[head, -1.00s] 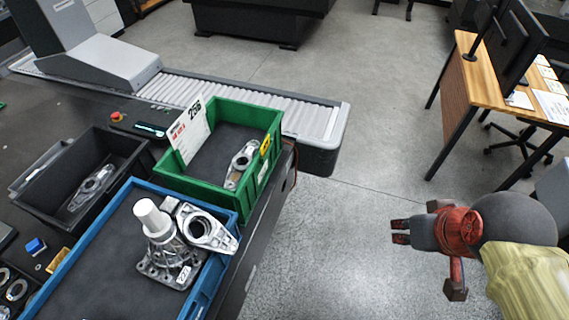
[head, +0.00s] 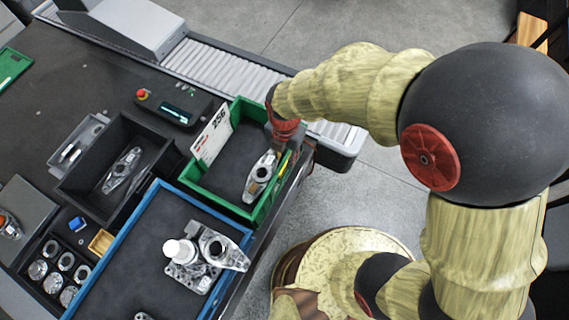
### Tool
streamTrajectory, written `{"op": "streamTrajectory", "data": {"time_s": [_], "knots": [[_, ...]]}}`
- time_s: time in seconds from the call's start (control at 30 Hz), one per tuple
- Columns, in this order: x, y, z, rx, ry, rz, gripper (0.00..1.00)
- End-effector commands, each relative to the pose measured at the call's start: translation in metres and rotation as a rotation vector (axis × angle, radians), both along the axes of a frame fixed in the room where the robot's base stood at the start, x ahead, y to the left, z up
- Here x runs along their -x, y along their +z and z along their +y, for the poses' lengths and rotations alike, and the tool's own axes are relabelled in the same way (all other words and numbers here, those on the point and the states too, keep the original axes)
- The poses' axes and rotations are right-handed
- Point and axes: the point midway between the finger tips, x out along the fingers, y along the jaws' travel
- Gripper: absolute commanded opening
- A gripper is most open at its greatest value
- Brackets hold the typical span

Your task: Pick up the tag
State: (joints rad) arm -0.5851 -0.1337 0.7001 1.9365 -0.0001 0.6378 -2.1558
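A white card tag (head: 211,135) with large dark digits and red print stands tilted at the left wall of the green bin (head: 216,203). A small yellow tag (head: 284,162) shows at the bin's right wall. My gripper (head: 279,150) points down by the right wall, close to the yellow tag and to the right of the white card. Its fingers are small and partly hidden by its own red and dark body, so their opening and any contact are unclear.
A metal part (head: 260,178) lies in the green bin. A blue tray (head: 137,207) holds a casting with a white cylinder (head: 180,250). A black bin (head: 107,210) with another metal part stands to the left. A roller conveyor (head: 226,68) runs behind.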

Motion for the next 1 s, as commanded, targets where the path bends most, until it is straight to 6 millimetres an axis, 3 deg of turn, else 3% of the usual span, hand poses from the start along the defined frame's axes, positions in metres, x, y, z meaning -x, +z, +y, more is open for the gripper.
{"op": "streamTrajectory", "data": {"time_s": [0.37, 0.67, 0.9, 1.0], "knots": [[-0.001, -0.034, 0.001, 0.002, 0.01, 0.003, 0.25], [-0.004, -0.074, 0.003, 0.001, 0.009, 0.003, 0.25], [-0.004, -0.077, 0.003, 0.001, 0.008, 0.0, 0.25], [-0.004, -0.077, 0.003, 0.001, 0.008, 0.0, 0.2]]}}
